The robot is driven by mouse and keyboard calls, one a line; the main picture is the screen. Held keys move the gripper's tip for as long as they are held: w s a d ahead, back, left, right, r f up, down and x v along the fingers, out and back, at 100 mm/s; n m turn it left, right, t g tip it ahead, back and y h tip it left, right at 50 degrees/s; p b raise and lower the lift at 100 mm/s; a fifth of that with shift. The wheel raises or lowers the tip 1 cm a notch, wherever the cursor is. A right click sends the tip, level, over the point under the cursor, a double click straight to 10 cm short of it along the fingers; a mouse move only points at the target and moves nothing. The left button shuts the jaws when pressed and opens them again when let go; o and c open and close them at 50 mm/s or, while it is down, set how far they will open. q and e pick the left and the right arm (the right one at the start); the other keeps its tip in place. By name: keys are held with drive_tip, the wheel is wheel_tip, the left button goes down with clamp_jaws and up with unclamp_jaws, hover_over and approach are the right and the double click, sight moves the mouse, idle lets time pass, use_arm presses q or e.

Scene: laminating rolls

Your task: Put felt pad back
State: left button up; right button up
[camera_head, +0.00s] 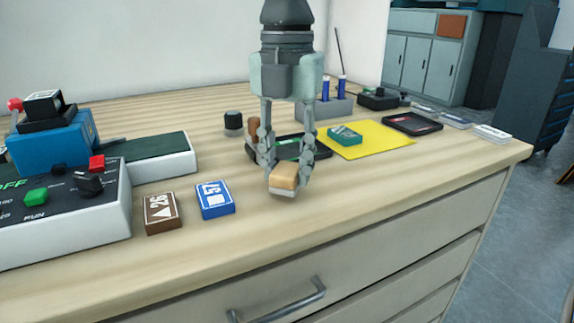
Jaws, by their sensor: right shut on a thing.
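A small block with a tan top and a pale underside, seemingly the felt pad (284,179), is between the fingertips of my right gripper (284,173). The gripper comes down from the top and is shut on the pad. The pad is near the front of the wooden bench; I cannot tell whether it touches the top. Behind the fingers is a black tray (256,155) with something green in it, partly hidden by the gripper. My left gripper is not in view.
A brown block (161,212) and a blue block (215,199) lie left of the pad. A control panel (60,215) with knobs fills the left. A yellow mat (378,138) carries a green box (344,135). Another dark tray (412,123) lies right. The front-right bench top is clear.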

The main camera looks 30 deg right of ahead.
drive_tip(key=shift+f, duration=0.5)
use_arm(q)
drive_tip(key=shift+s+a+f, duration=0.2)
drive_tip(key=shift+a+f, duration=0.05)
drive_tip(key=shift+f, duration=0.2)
use_arm(e)
drive_tip(key=shift+f, duration=0.2)
drive_tip(key=o, duration=1.1)
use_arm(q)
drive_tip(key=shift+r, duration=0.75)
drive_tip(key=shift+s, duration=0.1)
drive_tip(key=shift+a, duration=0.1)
use_arm(e)
drive_tip(key=shift+r, duration=0.1)
